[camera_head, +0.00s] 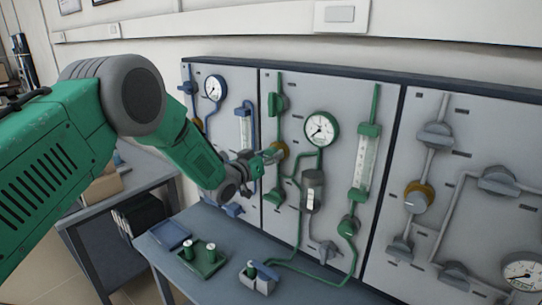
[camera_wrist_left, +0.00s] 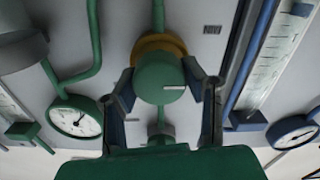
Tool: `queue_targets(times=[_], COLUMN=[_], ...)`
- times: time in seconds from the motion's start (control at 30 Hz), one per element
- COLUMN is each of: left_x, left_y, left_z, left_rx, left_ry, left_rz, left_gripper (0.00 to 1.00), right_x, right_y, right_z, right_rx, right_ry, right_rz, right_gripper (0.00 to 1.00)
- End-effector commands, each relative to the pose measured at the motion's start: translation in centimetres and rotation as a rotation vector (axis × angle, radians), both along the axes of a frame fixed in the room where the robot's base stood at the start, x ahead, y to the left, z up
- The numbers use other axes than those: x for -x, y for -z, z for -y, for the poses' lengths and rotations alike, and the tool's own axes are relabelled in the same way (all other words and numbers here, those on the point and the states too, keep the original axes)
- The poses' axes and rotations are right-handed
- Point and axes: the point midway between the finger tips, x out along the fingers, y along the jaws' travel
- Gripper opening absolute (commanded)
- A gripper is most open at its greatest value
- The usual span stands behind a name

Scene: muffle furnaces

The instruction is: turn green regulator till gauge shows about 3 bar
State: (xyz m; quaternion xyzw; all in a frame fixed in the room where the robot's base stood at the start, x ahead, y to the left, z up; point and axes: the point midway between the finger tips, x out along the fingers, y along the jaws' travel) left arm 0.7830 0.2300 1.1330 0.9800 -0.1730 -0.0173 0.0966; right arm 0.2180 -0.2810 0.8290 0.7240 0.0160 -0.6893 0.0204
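The green regulator (camera_wrist_left: 160,78) is a round green knob with a white mark, in front of a brass ring (camera_wrist_left: 158,43). In the head view its brass ring (camera_head: 279,150) shows beside my gripper, which partly hides the knob. My left gripper (camera_wrist_left: 159,84) is open, with one finger on each side of the knob. I cannot tell whether the fingers touch it. The green-rimmed gauge (camera_head: 321,128) has its needle toward the lower left, near the low end of the scale. It also shows in the left wrist view (camera_wrist_left: 75,118). My right gripper is not in view.
Green pipes and a flow tube (camera_head: 366,162) stand right of the regulator. A blue-rimmed gauge (camera_head: 214,88) and blue flow tube (camera_head: 244,130) are on the left panel. A grey panel (camera_head: 455,200) is at right. Small trays (camera_head: 203,262) lie on the bench below.

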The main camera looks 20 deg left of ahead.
Motion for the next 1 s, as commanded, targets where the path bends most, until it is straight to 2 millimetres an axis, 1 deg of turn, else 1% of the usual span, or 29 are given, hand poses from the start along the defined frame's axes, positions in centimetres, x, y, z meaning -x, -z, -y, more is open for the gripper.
queue_targets(times=[0.27,0.47,0.67,1.0], left_x=[0.0,0.0,0.0,0.1], left_y=[0.1,0.2,0.3,0.4], left_z=[-0.1,-0.1,0.0,0.2], left_rx=[-0.028,-0.120,-0.274,-0.579], left_ry=[-0.002,-0.003,-0.002,-0.001], left_rz=[0.010,0.043,0.099,0.210], left_gripper=[0.10,0.10,0.10,0.10], right_x=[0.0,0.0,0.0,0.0], right_y=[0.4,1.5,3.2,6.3], right_z=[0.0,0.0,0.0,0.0], right_rx=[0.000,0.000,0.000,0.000], right_ry=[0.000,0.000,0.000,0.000], right_rz=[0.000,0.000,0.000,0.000], right_gripper=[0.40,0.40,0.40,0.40])
